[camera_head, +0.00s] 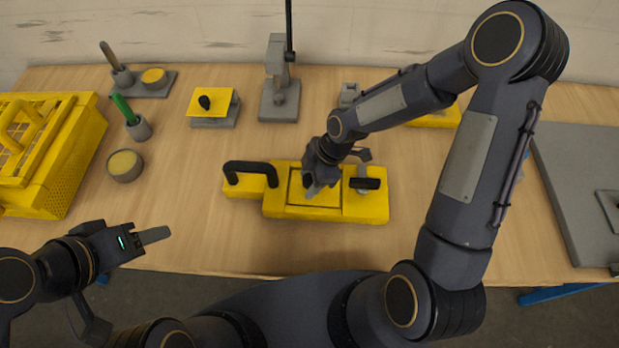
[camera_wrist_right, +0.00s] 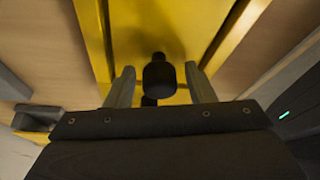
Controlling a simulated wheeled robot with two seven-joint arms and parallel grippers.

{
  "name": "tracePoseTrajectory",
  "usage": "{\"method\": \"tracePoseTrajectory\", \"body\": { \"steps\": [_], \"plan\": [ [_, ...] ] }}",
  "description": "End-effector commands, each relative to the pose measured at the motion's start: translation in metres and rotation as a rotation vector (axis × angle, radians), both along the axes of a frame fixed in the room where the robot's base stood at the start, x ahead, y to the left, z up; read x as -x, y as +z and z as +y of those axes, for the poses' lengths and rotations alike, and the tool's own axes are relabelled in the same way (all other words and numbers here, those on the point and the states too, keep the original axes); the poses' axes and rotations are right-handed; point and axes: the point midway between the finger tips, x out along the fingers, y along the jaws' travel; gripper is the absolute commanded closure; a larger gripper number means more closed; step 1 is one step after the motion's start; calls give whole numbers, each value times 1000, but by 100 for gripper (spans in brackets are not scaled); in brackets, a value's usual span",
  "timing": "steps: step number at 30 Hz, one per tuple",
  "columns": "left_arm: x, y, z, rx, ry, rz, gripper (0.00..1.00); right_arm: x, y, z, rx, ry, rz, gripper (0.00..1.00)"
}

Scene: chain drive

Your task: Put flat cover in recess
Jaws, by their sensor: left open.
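The yellow block (camera_head: 275,205) lies at the front middle of the table, with a black arched handle at its left and a black-handled clamp at its right. A rectangular yellow panel with dark edges, seemingly the flat cover in the recess, shows under my right gripper (camera_head: 316,187); the arm hides part of it, and I cannot tell whether it sits flush. In the right wrist view, a black knob (camera_wrist_right: 160,75) stands on yellow between the spread fingers of the right gripper (camera_wrist_right: 161,88), with gaps on both sides. My left gripper (camera_head: 155,236) is open and empty near the front edge.
A yellow basket (camera_head: 62,175) stands at the left. A grey panel (camera_head: 580,170) lies at the right.

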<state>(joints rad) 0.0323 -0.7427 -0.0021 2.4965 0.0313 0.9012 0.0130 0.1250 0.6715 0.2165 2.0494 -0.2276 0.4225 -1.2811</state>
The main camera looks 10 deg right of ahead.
Motion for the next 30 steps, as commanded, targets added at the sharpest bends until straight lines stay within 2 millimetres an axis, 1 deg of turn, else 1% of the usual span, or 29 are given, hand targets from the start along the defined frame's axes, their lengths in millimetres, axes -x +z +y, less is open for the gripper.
{"method": "tracePoseTrajectory", "body": {
  "steps": [8,11,13,17,21,24,27,30],
  "plan": [
    [0,1,0,0,0,0,48,0,1,0,0,0,0,49],
    [0,7,0,0,0,0,48,0,6,0,0,0,0,49],
    [0,4,0,0,0,-1,48,-1,11,-4,0,-2,-3,49],
    [0,2,0,0,0,0,48,-1,34,-14,0,-5,-6,49],
    [0,2,0,0,0,0,48,0,64,-26,1,-5,-6,49],
    [0,2,0,0,0,0,48,0,82,-34,1,-4,-5,49],
    [0,2,0,0,0,0,48,1,98,-39,0,-3,-4,49],
    [0,2,0,0,0,0,48,1,107,-44,1,-2,-1,49]
  ]
}}
